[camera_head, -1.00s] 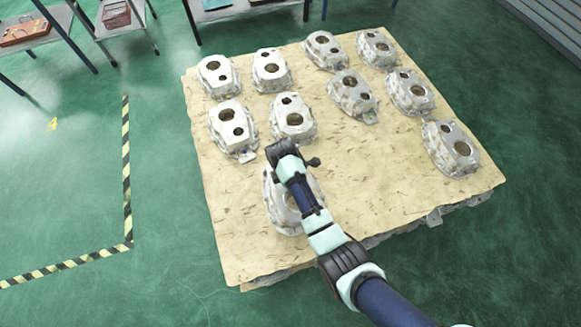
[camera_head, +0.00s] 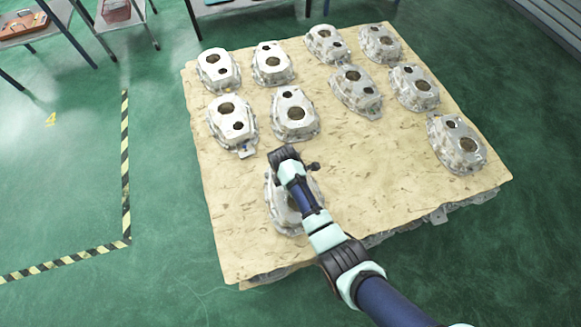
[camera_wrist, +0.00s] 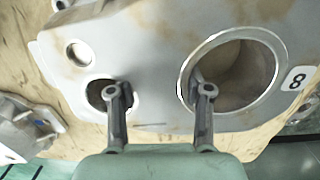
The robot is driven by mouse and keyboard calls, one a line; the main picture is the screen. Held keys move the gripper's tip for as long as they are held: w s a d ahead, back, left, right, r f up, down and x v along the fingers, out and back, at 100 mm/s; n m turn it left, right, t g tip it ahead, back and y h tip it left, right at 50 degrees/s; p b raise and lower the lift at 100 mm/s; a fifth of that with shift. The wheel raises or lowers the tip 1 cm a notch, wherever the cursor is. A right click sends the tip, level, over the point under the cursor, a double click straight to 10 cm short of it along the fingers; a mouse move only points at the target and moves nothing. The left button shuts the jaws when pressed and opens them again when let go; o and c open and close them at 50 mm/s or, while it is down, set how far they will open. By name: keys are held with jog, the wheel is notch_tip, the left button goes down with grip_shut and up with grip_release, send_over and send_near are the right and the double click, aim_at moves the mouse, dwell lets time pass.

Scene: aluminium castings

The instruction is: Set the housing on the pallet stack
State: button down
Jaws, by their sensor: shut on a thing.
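A grey cast aluminium housing (camera_head: 278,210) sits below my arm at the front left of the pallet stack (camera_head: 235,262) in the head view. In the wrist view the housing (camera_wrist: 150,40) fills most of the picture, with a large round bore, a smaller hole and a label "8". My gripper (camera_wrist: 160,92) has one finger at the small hole and one at the bore's edge, shut on the wall between them. In the head view my arm hides the fingers and part of the housing. I cannot tell whether its underside touches the board.
Several similar housings stand in rows on the board, the nearest (camera_head: 294,112) just behind the held one. The board's front middle and right are bare. Shelves (camera_head: 125,20) stand at the back left. Yellow-black floor tape (camera_head: 126,170) runs left of the stack.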

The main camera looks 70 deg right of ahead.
jog(key=shift+c, duration=2.4)
grip_release()
notch_tip(320, 180, up, 12)
jog(key=p, duration=0.5)
jog(key=shift+w+a, duration=0.4)
jog(key=shift+w+r, duration=0.1)
jog(key=w+a+r+m+t+h, duration=0.15)
jog(key=w+a+r+t, duration=0.25)
jog(key=w+a+r, duration=0.4)
jog(key=w+a+r+m+t+h, duration=0.15)
jog(key=w+a+r+t, duration=0.4)
jog(key=a, duration=0.55)
jog(key=s+a+r+m+t+y, duration=0.1)
jog(key=a+r+m+t+y, duration=0.2)
jog(key=a+r, duration=1.2)
jog(key=shift+s+a+r+m+t+y, duration=0.25)
jog(key=shift+s+a+m+t+y, duration=0.15)
jog(key=shift+m+t, duration=0.2)
